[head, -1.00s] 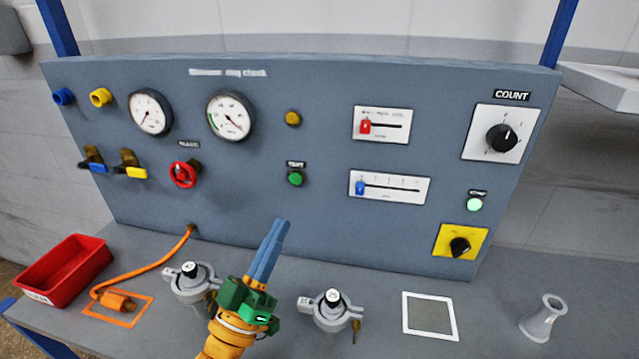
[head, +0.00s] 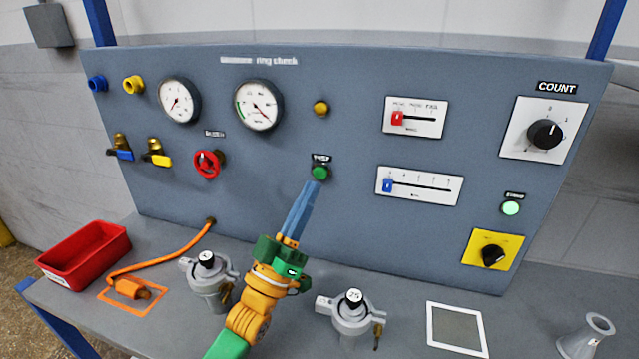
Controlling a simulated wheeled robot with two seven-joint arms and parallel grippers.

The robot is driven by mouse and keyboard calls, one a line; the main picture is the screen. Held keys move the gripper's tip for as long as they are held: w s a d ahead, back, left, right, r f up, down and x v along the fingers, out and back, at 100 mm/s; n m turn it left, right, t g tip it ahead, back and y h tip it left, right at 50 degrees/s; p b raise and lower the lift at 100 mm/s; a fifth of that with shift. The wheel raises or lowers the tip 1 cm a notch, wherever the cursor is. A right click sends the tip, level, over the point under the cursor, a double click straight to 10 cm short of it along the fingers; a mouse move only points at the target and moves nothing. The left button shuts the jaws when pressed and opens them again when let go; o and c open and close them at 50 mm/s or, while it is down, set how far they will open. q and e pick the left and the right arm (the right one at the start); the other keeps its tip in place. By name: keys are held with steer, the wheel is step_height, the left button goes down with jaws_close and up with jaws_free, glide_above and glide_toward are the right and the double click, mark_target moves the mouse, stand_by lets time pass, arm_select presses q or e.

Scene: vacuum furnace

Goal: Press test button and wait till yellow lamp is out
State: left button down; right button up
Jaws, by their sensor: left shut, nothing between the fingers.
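The green test button (head: 319,172) sits mid-panel under a small black label that is hard to read. My left gripper (head: 312,187) has its blue fingers shut with nothing between them. Its tips are at the lower edge of the green button; I cannot tell whether they touch or press it. The yellow lamp (head: 320,108) is above the button on the panel (head: 330,225). It looks amber without a clear glow, and I cannot tell for sure whether it is lit. My right gripper is not in view.
Two grey regulators (head: 208,275) (head: 352,312) stand on the bench either side of my left arm. A red bin (head: 84,255) and an orange hose (head: 165,262) are at left. Gauges, valves, sliders, a lit pale green lamp (head: 511,208) and knobs are on the panel.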

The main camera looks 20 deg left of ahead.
mark_target(320, 173)
arm_select(q)
steer(key=shift+w+b, duration=0.35)
steer(key=shift+w, duration=0.75)
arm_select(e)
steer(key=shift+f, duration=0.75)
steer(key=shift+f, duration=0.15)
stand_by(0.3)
arm_select(q)
steer(key=shift+w+b, duration=0.3)
steer(key=shift+w, duration=0.1)
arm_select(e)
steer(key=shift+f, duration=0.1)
